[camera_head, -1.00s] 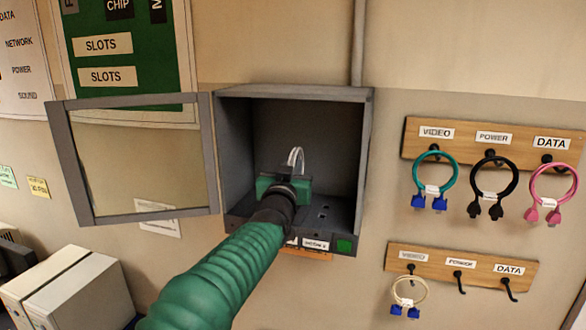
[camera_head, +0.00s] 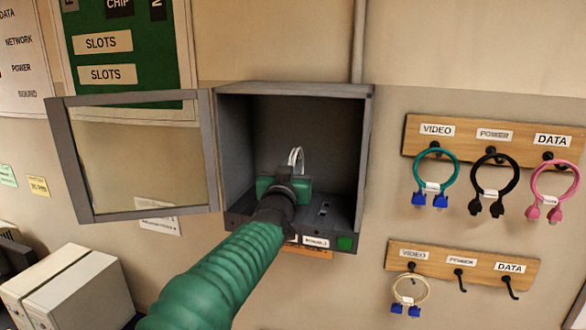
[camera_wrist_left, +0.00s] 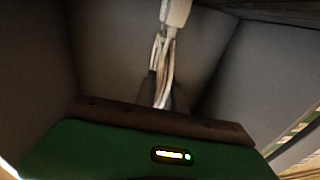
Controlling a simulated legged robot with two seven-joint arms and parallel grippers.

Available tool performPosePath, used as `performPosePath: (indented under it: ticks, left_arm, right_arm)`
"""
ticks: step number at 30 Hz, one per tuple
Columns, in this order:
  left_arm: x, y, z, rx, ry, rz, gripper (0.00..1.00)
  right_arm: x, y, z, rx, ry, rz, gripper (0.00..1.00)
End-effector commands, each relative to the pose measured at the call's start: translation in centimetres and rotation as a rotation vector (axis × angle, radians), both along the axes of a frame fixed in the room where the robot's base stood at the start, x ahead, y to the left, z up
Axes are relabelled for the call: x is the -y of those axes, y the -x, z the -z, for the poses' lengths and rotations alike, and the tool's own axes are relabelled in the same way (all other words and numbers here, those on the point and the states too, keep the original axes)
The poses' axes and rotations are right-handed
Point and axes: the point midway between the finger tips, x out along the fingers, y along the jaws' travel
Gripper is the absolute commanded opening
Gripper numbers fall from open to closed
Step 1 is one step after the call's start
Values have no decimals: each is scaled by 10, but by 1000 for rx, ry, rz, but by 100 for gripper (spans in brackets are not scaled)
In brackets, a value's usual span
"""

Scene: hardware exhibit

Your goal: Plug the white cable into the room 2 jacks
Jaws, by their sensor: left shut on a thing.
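A white cable (camera_head: 296,157) stands as a small loop inside an open grey wall box (camera_head: 292,92). My left gripper (camera_head: 290,181) is inside the box, shut on the white cable. The gripper's green body hides its fingertips and the cable's lower part in the head view. In the left wrist view the white cable (camera_wrist_left: 163,70) runs up from between the fingers to a pale plug end (camera_wrist_left: 175,12). Jack slots (camera_head: 323,208) show on the box floor right of the gripper. My right gripper is not in view.
The box's glass door (camera_head: 140,160) stands open to the left. Cables hang on a VIDEO, POWER, DATA board (camera_head: 480,135) at right, with another hook board (camera_head: 440,262) below. White boxes (camera_head: 75,290) stand lower left.

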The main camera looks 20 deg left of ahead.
Motion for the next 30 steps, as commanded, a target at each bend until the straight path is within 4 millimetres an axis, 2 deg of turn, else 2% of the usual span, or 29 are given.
performPosePath:
  ticks: [30]
  left_arm:
    - [0,0,6,1,1,6,0]
  right_arm:
    - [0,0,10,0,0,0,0]
